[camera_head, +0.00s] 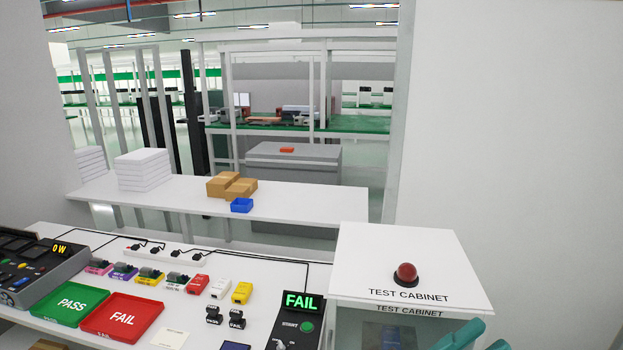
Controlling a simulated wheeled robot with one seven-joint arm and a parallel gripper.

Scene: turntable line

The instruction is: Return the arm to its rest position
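Teal rounded parts (462,334) show at the bottom edge on the right, in front of the test cabinet. They look like part of my arm, cut off by the picture edge. My gripper's fingers do not show, so I cannot see whether it holds anything. The white test cabinet (372,258) has a red dome button (405,274) on top, and its front is partly covered by the teal parts.
The white bench (180,255) holds a green PASS tray (69,304), a red FAIL tray (122,317), several small coloured devices and a tester with a lit FAIL display (301,301). Another table (300,202) stands behind. A blank white wall (530,150) fills the right.

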